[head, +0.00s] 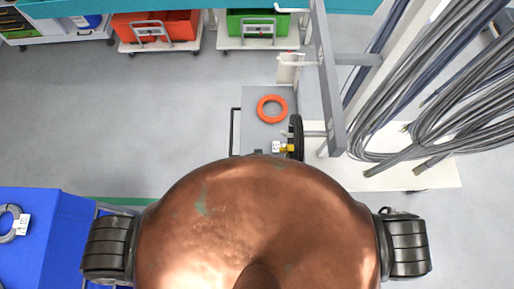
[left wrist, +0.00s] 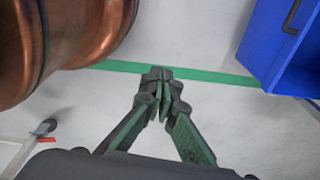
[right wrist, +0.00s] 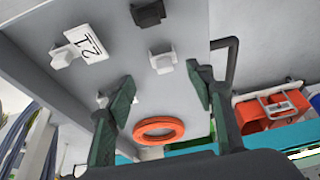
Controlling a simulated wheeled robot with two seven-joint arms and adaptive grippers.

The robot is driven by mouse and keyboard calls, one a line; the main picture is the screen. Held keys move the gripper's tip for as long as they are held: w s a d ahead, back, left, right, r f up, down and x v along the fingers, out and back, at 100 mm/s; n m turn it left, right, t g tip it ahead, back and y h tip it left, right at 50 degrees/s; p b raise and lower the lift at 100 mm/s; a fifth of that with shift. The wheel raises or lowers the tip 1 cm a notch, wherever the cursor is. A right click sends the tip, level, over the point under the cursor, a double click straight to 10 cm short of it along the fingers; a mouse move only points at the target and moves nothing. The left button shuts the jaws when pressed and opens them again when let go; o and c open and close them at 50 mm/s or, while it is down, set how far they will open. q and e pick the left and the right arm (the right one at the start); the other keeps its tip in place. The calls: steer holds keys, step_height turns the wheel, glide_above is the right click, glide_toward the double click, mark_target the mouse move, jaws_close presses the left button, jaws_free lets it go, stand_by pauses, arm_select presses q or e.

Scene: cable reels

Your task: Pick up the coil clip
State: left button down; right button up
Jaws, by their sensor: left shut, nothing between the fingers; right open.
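I cannot tell for certain which thing is the coil clip. Small block-shaped pieces sit on a grey surface in the right wrist view: a black one (right wrist: 148,14), a pale one (right wrist: 162,58) and a pale one with a white tag marked 21 (right wrist: 88,42). My right gripper (right wrist: 160,76) is open, its fingers spread below these pieces in the picture, with nothing seen held. My left gripper (left wrist: 160,76) is shut and empty, over the floor beside a blue box. The head view shows neither gripper.
An orange ring (head: 272,109) lies on the grey cart top (head: 252,138), beside a black wheel-like part (head: 297,137). Grey cables (head: 440,100) hang from a rack at the right. A blue table (head: 60,235) stands at left.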

steer(key=x, duration=0.3)
steer(key=shift+w+a, duration=0.1)
steer(key=shift+a, duration=0.15)
steer(key=shift+p+x, duration=0.3)
steer(key=shift+x, duration=0.85)
steer(key=shift+w+f, duration=0.1)
steer(key=shift+f, duration=0.2)
steer(key=shift+a+f, duration=0.1)
arm_select(q)
steer(key=shift+s+r, duration=0.25)
steer(key=shift+s, duration=0.55)
arm_select(e)
steer(key=c, duration=0.9)
